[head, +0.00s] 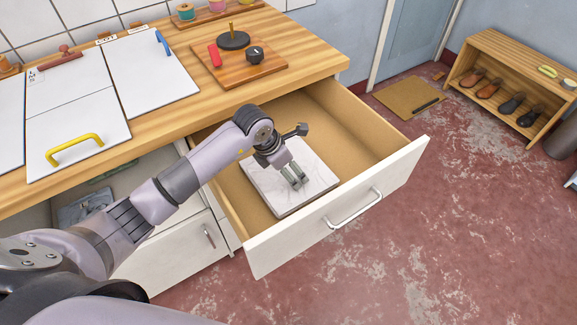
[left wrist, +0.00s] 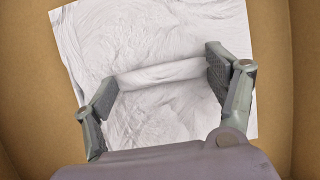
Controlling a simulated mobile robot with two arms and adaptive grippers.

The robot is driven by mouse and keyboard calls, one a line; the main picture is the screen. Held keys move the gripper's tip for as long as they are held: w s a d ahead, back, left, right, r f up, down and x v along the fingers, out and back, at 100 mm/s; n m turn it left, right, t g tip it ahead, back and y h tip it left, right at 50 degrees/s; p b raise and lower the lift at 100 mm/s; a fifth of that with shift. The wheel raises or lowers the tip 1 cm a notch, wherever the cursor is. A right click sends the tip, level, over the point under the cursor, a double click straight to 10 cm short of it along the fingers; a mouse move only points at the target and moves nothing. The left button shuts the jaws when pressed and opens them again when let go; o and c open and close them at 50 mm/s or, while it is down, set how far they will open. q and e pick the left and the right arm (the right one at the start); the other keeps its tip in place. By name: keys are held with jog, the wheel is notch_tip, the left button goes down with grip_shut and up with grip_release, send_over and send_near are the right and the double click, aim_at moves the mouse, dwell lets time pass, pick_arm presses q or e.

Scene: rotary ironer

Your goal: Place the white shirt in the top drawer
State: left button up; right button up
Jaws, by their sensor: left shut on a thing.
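The white shirt (head: 277,189) is a flat folded square inside the open top drawer (head: 345,140). It also shows in the left wrist view (left wrist: 150,45), with a raised fold between the fingers. My left gripper (head: 297,180) is inside the drawer, shut on that fold of the shirt. Its fingers (left wrist: 163,78) sit at both ends of the fold. The shirt lies low in the drawer, a little tilted to its sides; I cannot tell whether it touches the bottom all over. My right gripper is not in view.
The drawer front with its handle (head: 354,209) stands out over the red floor (head: 400,235). The wooden counter (head: 310,57) carries a board (head: 238,62) with knobs, and white panels with a yellow handle (head: 75,149). A shoe rack (head: 510,75) stands at the far right.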

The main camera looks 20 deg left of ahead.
pick_arm(q)
jog(key=o, duration=1.3)
jog(key=v, duration=1.2)
